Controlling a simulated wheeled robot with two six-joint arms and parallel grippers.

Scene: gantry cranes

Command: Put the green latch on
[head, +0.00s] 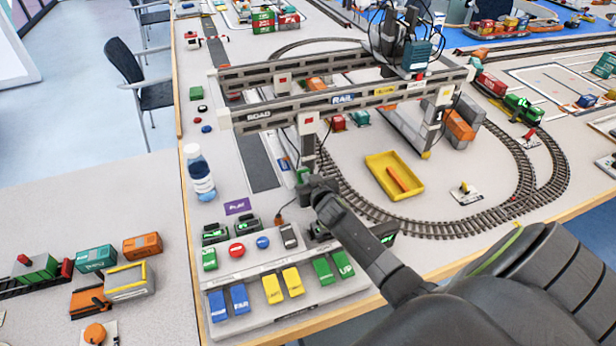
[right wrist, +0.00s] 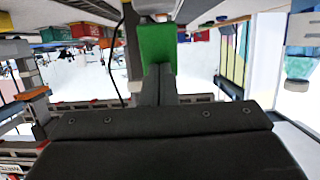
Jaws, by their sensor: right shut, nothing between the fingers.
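A small green piece, likely the green latch (head: 303,174), shows at the foot of the near gantry leg, just behind my right fingertips. In the right wrist view the green piece (right wrist: 158,42) stands directly beyond the fingertips, which overlap its lower part. My right gripper (head: 308,187) reaches in from the lower right, with its fingers together and nothing between them. The fingers also show closed in the right wrist view (right wrist: 158,86). Whether they touch the green piece, I cannot tell. My left gripper is not in view.
The grey gantry crane (head: 345,100) spans the road strip and track. A control panel (head: 275,307) with coloured switches lies in front, left of my arm. A yellow tray (head: 380,163) holds an orange bar. A water bottle (head: 200,178) stands at the left.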

